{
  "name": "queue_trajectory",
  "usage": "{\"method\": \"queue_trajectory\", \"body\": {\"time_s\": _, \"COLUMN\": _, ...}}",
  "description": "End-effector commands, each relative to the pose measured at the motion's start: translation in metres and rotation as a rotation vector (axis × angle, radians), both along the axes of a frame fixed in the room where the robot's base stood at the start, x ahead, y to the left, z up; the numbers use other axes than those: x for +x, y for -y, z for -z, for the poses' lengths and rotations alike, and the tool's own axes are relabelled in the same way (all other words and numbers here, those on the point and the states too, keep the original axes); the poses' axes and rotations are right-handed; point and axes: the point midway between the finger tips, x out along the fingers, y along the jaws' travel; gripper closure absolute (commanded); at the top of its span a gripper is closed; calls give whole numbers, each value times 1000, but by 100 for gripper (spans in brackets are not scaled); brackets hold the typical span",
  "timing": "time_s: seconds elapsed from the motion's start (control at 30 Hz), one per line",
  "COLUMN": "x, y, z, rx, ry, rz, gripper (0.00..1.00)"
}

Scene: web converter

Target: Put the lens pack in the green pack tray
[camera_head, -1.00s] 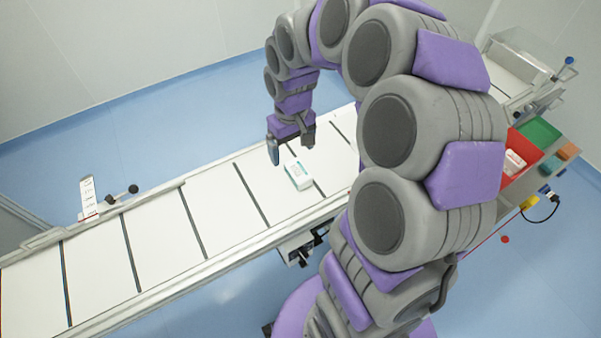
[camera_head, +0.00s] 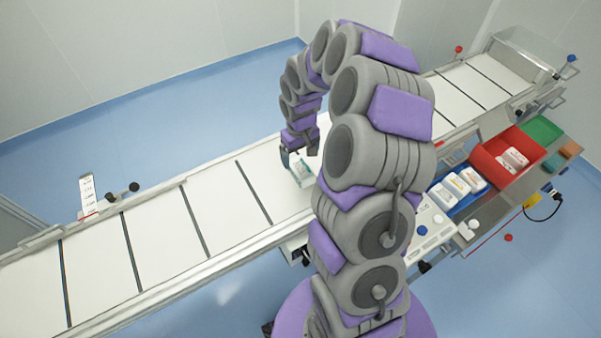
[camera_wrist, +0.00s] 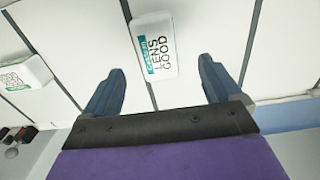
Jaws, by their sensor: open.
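The lens pack (camera_head: 303,173), a small white box with teal print, lies on the conveyor belt just below my gripper (camera_head: 299,157). In the wrist view the lens pack (camera_wrist: 153,47) reads "LENS GOOD" and lies ahead of my gripper (camera_wrist: 160,68). The two fingers are spread apart with nothing held between them. I cannot tell how high the fingertips are above the belt. The green pack tray (camera_head: 541,130) is at the far right, beside the red tray, and its visible part looks empty.
A second, similar pack (camera_wrist: 22,75) lies at the wrist view's left. The red tray (camera_head: 487,165) holds white packs. The blue tray (camera_head: 433,196) holds several packs. A small sign (camera_head: 88,195) stands at the belt's far edge. The belt's left stretch (camera_head: 160,230) is clear.

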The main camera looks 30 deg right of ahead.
Motion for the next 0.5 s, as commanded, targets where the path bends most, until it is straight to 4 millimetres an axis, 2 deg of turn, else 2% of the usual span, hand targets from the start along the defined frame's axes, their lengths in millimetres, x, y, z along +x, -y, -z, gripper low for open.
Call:
{"method": "queue_trajectory", "body": {"time_s": 0.03, "x": -2, "y": 1, "z": 13, "rx": 2, "ry": -6, "rz": 0, "gripper": 8}}
{"method": "queue_trajectory", "body": {"time_s": 0.1, "x": -2, "y": 2, "z": 23, "rx": 3, "ry": -5, "rz": 0, "gripper": 8}}
{"method": "queue_trajectory", "body": {"time_s": 0.37, "x": 0, "y": 3, "z": 40, "rx": 3, "ry": 0, "rz": 1, "gripper": 8}}
{"method": "queue_trajectory", "body": {"time_s": 0.5, "x": 1, "y": 3, "z": 59, "rx": 4, "ry": -4, "rz": 1, "gripper": 8}}
